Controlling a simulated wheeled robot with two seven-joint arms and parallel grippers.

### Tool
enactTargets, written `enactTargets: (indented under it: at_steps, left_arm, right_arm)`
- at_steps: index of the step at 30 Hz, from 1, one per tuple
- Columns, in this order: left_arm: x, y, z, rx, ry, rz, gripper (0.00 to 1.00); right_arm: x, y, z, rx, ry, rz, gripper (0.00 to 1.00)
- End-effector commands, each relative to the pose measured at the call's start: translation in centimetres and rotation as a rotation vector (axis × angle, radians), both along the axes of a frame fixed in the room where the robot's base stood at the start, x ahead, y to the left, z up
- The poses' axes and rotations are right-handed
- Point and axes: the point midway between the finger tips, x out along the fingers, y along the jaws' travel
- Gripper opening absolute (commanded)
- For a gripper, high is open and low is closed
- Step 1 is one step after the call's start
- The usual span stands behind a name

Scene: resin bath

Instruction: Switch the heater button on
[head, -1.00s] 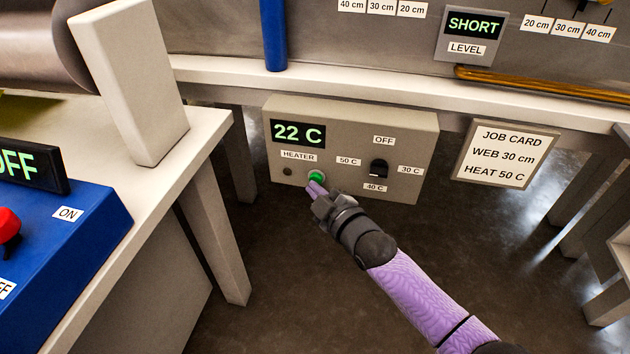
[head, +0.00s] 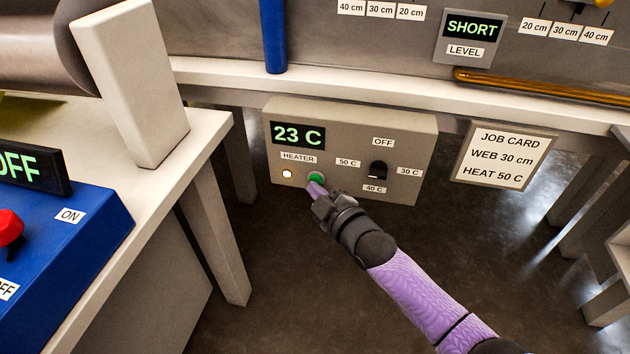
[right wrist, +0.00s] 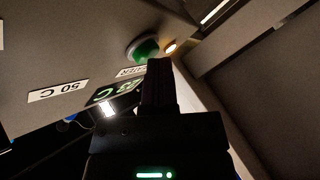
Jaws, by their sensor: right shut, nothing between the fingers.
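The heater box (head: 410,130) hangs under the bench, with its display (head: 298,134) reading 23 C. The green heater button (head: 316,178) sits below the HEATER label (head: 298,157). The small lamp (head: 287,174) left of the button is lit. My right gripper (head: 314,190) is shut and empty, its tips at the lower edge of the button; I cannot tell whether they touch it. In the right wrist view the green button (right wrist: 144,48) and lit lamp (right wrist: 171,46) show just beyond the fingers (right wrist: 158,66). My left gripper is out of view.
A black dial (head: 378,169) is on the same box, among OFF, 30 C, 40 C and 50 C labels. The job card (head: 503,155) reads WEB 30 cm, HEAT 50 C. A blue control box (head: 90,235) stands on the left table. A table leg (head: 215,240) is left of the heater box.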

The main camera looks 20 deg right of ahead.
Motion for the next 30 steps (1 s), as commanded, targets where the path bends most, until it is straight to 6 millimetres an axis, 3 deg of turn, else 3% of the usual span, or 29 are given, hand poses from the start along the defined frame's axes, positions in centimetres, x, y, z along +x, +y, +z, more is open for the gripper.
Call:
enactTargets:
  at_steps: [5, 16, 30]
  left_arm:
    - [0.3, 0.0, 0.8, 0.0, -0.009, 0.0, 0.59]
    - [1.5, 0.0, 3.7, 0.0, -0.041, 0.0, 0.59]
    - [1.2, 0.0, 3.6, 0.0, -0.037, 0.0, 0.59]
  right_arm:
    - [-0.7, 0.5, 0.4, 0.003, 0.0, 0.001, 0.0]
    - [-4.7, 3.2, 0.3, 0.002, 0.0, 0.001, 0.0]
    - [-5.0, 3.4, -0.1, 0.0, 0.001, 0.001, 0.0]
